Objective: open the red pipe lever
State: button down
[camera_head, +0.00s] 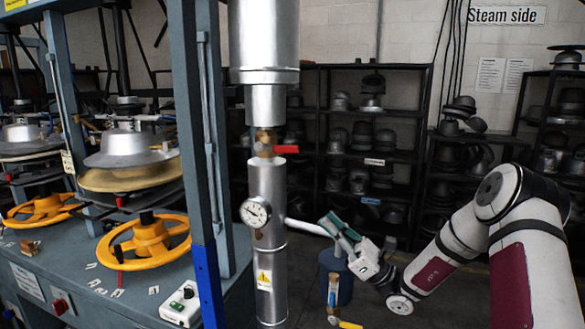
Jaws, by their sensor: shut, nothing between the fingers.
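The red pipe lever (284,150) sticks out to the right from a brass valve (265,141) on the vertical silver pipe (267,185). The lever lies about level, across the line of the pipe. My gripper (336,226) is to the right of the pipe and lower than the lever, clear of it in the picture. Its fingers are shut and point up and to the left. Nothing is held. A pale bar shows beside the fingertips; I cannot tell what it is.
A round gauge (256,212) sits on the pipe below the lever. A blue-green press frame (191,130) with yellow handwheels (145,240) stands at left. A yellow lever (350,325) is low by a blue bin (338,270). Shelves of hat moulds (372,110) stand behind.

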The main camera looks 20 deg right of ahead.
jog(key=p, duration=0.2)
send_near(280, 148)
jog(key=w+a+f, duration=0.2)
jog(key=a+f, duration=0.1)
jog(key=a, duration=0.1)
jog(key=shift+w+r+p, duration=0.2)
jog(key=shift+r+p, duration=0.15)
jog(key=shift+r, duration=0.8)
jog(key=shift+w+r+p, duration=0.15)
jog(key=shift+r+p, duration=0.2)
jog(key=shift+r, duration=0.85)
jog(key=shift+r, duration=0.1)
jog(key=shift+d+r+h, duration=0.1)
jog(key=shift+r+h, duration=0.1)
jog(key=shift+h, duration=0.1)
